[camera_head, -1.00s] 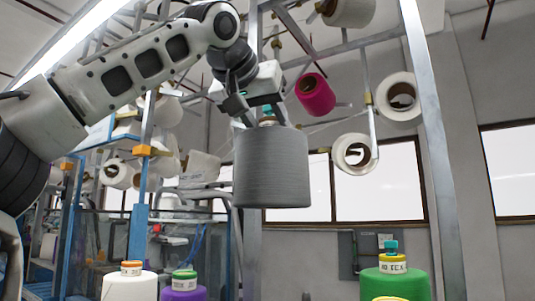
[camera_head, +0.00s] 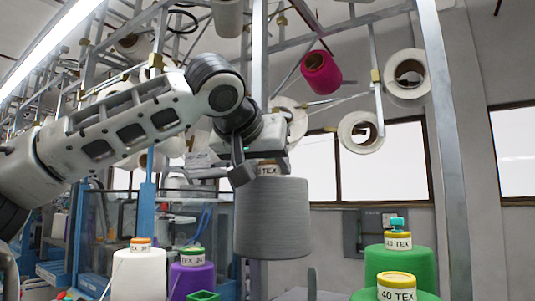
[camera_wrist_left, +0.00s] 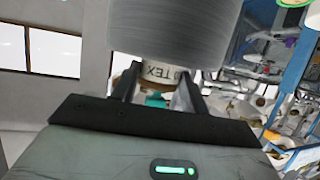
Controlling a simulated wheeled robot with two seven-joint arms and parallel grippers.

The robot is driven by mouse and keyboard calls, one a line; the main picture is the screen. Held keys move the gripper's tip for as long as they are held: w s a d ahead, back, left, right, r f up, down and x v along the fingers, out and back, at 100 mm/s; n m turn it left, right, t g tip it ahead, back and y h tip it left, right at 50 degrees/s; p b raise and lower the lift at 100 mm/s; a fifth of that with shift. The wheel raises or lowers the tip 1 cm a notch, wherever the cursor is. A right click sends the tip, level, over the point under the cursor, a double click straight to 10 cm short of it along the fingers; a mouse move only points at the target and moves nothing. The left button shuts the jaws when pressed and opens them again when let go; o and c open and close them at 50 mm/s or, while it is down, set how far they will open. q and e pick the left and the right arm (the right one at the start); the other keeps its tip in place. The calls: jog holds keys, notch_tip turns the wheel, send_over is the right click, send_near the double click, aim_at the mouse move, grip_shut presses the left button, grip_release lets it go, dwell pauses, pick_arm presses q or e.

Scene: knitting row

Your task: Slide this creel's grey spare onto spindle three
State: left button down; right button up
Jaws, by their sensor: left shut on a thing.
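The grey spare (camera_head: 271,222) is a large grey yarn cone, hanging upright in mid-air in the middle of the head view. My left gripper (camera_head: 262,171) is shut on the labelled tube at its top. In the left wrist view the grey cone (camera_wrist_left: 175,30) fills the top centre, and the tube with "TEX" lettering (camera_wrist_left: 152,73) sits between the fingers (camera_wrist_left: 155,85). A bare grey post (camera_head: 311,284) stands below and right of the cone, apart from it. I cannot tell which spindle it is. My right gripper is not in view.
A white cone (camera_head: 138,274) and a purple cone (camera_head: 188,278) stand at lower left. Green cones (camera_head: 400,262) stand at lower right. A metal upright (camera_head: 446,150) rises right of the grey cone. A pink cone (camera_head: 320,72) and white cones hang on the frame behind.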

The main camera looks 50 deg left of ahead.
pick_arm(q)
jog(key=shift+f, duration=1.6)
jog(key=shift+f+b, duration=0.6)
jog(key=shift+f, duration=0.8)
jog(key=shift+f+b, duration=0.4)
jog(key=shift+b, duration=0.05)
jog(key=shift+f+b, duration=0.8)
jog(key=shift+b, duration=0.05)
jog(key=shift+f+b, duration=2.25)
jog(key=shift+f, duration=0.7)
jog(key=shift+f+b, duration=0.7)
jog(key=shift+f, duration=0.5)
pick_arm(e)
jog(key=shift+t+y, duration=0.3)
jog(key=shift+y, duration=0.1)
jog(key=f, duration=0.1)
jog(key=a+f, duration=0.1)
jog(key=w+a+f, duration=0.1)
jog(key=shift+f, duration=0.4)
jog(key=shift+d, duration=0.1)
